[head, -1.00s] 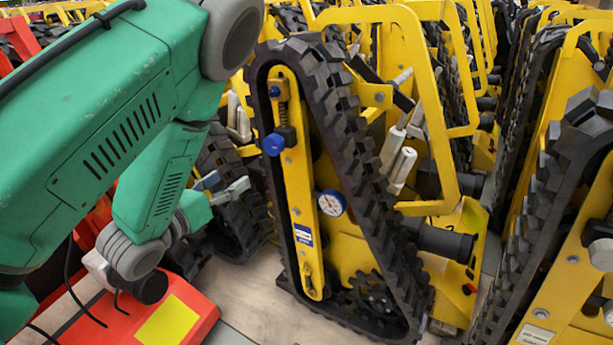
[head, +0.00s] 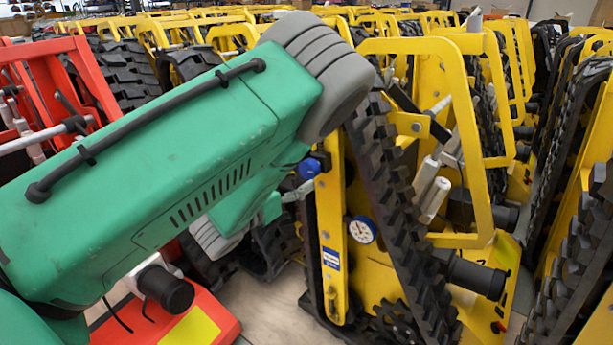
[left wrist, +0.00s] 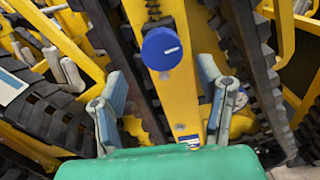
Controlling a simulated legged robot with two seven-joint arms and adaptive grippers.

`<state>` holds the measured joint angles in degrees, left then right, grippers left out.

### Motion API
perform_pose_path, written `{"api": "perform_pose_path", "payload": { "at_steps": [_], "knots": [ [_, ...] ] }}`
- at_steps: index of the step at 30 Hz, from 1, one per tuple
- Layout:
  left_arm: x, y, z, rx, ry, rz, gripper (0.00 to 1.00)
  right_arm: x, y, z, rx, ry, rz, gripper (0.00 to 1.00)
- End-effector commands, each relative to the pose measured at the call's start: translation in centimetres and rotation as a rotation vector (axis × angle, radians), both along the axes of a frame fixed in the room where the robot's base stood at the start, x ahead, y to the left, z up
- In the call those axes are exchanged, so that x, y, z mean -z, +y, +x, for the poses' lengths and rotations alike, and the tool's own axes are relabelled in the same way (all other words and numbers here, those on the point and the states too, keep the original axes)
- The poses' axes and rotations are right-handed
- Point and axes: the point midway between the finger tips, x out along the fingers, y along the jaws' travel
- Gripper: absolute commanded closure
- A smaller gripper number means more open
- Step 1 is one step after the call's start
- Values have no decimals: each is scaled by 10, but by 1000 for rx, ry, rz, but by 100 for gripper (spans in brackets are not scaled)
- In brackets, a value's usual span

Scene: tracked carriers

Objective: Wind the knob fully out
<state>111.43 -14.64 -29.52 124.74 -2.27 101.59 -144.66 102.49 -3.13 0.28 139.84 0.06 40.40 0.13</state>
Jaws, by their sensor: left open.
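The blue round knob (head: 309,168) sits on the upper part of the yellow side plate (head: 332,240) of a tracked carrier. In the left wrist view the knob (left wrist: 161,48) faces me, with a short white mark pointing right. My left gripper (left wrist: 160,76) is open and empty, its grey-blue fingers either side of the plate, just below the knob in the picture. Neither finger appears to touch the knob. In the head view my left gripper (head: 296,192) is mostly hidden behind my green arm, close to the knob. My right gripper is out of view.
Black rubber track (head: 395,200) wraps the carrier. More yellow carriers crowd the back and right. A red machine (head: 205,315) stands at lower left.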

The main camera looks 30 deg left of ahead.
Motion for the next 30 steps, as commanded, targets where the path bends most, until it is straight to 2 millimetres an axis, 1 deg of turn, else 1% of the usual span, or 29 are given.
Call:
{"api": "perform_pose_path", "payload": {
  "at_steps": [1,3,6,9,13,20,21,23,24,30],
  "knots": [
    [1,-1,10,1,-5,-2,39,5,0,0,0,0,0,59],
    [1,-2,22,2,-4,-2,39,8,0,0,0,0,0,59],
    [1,-3,34,1,-2,0,39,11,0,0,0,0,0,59],
    [0,-4,42,1,-1,0,39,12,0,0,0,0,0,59],
    [0,-4,46,0,0,0,39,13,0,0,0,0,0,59],
    [0,-4,47,0,1,0,39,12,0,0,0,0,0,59],
    [0,-4,47,0,1,0,53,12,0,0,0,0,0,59],
    [0,-4,47,0,1,0,74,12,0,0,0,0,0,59],
    [0,-4,47,0,1,0,88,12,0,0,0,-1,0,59],
    [0,-4,46,-1,1,-3,88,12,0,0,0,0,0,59]
  ]
}}
